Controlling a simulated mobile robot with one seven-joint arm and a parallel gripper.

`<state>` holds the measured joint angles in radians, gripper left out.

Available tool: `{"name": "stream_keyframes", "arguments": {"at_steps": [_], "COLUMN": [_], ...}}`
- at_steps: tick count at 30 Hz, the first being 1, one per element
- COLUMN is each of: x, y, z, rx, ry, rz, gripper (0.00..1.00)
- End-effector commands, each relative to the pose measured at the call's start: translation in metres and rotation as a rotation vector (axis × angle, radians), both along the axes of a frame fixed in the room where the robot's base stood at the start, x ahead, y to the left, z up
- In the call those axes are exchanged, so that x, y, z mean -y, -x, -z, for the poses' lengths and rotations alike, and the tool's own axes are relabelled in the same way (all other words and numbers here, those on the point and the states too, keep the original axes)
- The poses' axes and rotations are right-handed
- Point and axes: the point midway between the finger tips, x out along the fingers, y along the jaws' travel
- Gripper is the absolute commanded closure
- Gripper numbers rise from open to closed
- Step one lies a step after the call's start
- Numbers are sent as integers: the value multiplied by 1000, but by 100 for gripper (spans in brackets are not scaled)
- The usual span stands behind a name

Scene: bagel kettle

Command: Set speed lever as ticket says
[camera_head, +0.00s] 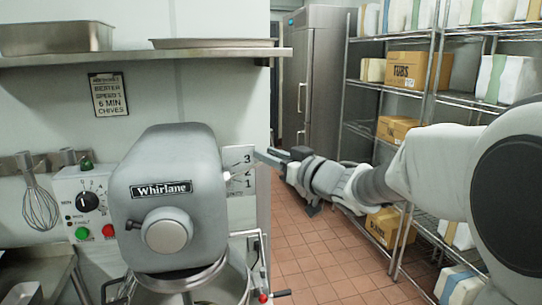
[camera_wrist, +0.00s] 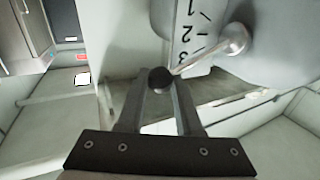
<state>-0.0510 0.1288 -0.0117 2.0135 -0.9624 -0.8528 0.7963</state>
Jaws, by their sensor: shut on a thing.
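The mixer's speed lever has a thin rod and a black knob (camera_wrist: 161,77). In the wrist view, my gripper (camera_wrist: 160,84) is shut on this knob, a finger on each side. The rod runs from a round metal pivot (camera_wrist: 235,39) and passes close to the 3 on the white speed plate (camera_wrist: 187,42), marked 1, 2 and 3. In the head view, my gripper (camera_head: 266,157) is beside the plate (camera_head: 240,160) at about the 3's height. The ticket (camera_head: 108,94) on the wall reads 6 MIN and CHIVES; its speed number is too small to read surely.
The grey Whirlane mixer (camera_head: 165,200) stands left of my gripper. A control box (camera_head: 86,205) with dial and buttons and a whisk (camera_head: 40,203) are further left. A crank handle (camera_head: 264,297) sits low beside the bowl. Shelving with boxes (camera_head: 406,70) is at right.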

Motion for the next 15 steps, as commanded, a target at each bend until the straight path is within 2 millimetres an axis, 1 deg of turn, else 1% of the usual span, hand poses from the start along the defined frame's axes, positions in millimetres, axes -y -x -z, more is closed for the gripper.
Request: {"name": "stream_keyframes", "arguments": {"at_steps": [1, 8, 15], "x": [-1, 3, 7], "y": [1, 0, -1], "z": [9, 21, 43], "rx": [-14, -40, -91], "ry": [2, -83, -266], "rz": [-3, -3, -4], "gripper": [100, 100, 100]}}
